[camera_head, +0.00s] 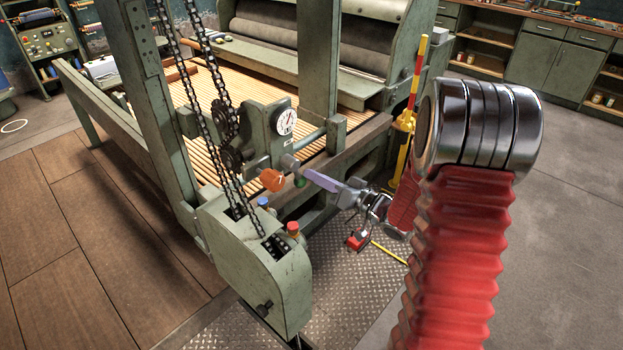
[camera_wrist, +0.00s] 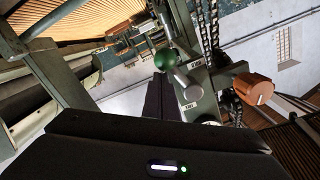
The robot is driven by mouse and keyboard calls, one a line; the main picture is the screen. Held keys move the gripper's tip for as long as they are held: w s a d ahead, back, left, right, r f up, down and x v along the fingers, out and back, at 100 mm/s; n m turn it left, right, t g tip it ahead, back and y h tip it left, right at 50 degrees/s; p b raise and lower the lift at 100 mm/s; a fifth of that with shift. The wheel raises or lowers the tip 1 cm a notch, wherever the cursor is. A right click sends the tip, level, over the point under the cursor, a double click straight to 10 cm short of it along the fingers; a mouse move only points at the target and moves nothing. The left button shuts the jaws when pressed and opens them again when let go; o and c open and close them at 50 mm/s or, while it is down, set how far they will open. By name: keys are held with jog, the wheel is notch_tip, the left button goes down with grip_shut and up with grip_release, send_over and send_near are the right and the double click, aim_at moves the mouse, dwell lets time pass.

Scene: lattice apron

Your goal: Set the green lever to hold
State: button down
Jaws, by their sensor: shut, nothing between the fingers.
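The green lever's ball knob (camera_head: 300,182) is on the near side of the machine's control housing, partly behind my gripper's fingertips in the head view. In the wrist view the green ball (camera_wrist: 165,59) stands at upper middle, beside a grey plate with two small white labels that I cannot read surely. My gripper (camera_head: 310,175) is shut and empty, its fingers reaching left to the lever. In the wrist view my gripper's dark fingers (camera_wrist: 159,90) end just below the ball. I cannot tell whether they touch it.
An orange knob (camera_head: 272,180) sits just left of the lever. A dial gauge (camera_head: 284,121) is above. A blue button (camera_head: 262,203) and a red button (camera_head: 293,228) sit on the green chain housing (camera_head: 255,265). A red-yellow post (camera_head: 410,115) stands behind my arm.

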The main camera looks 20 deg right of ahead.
jog(key=shift+a+f, duration=0.1)
jog(key=shift+f, duration=0.1)
jog(key=shift+r, duration=0.1)
jog(key=s+d+r, duration=0.3)
jog(key=s+d, duration=0.5)
jog(key=shift+r, duration=0.25)
dwell(0.3)
dwell(0.5)
